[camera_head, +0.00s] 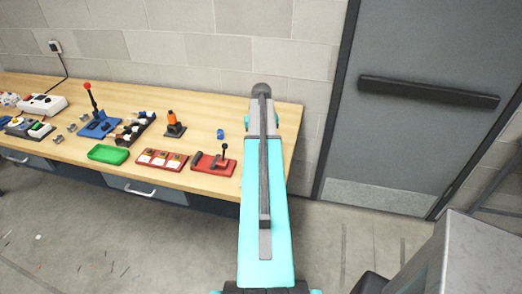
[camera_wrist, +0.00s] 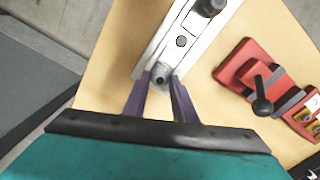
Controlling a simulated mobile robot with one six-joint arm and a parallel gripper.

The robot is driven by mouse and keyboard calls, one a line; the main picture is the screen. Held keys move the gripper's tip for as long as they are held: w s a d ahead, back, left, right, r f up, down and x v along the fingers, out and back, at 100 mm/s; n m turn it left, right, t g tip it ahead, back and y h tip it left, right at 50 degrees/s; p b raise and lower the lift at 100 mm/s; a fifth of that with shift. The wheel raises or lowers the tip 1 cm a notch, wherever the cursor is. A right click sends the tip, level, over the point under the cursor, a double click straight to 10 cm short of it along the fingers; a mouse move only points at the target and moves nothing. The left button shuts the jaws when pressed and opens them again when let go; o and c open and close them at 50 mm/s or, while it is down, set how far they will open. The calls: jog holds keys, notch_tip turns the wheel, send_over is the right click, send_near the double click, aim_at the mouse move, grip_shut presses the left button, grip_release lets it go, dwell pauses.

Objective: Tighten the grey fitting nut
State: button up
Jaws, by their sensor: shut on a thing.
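The grey fitting nut (camera_wrist: 161,74) shows in the wrist view at the near end of a long silver-white fixture plate (camera_wrist: 184,41) on the wooden bench. My gripper (camera_wrist: 161,80) has its two purple fingers on either side of the nut and is shut on it. The nut's lower part is partly hidden between the fingers. How tight it sits cannot be told. In the head view my arm covers the nut and the fingers.
A red fixture with a black lever (camera_wrist: 262,76) stands right of the plate in the wrist view. In the head view, the bench (camera_head: 190,97) also holds a green tray (camera_head: 108,154), a blue joystick base (camera_head: 98,127) and an orange-topped piece (camera_head: 174,120). A grey door (camera_head: 425,135) is at the right.

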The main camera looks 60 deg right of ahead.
jog(key=shift+m, duration=0.3)
jog(key=m, duration=0.5)
jog(key=shift+p, duration=0.3)
jog(key=m, duration=0.5)
jog(key=m+p, duration=0.1)
jog(key=m, duration=0.9)
jog(key=o, duration=1.7)
jog(key=shift+r+p, duration=2.05)
jog(key=shift+r, duration=1.45)
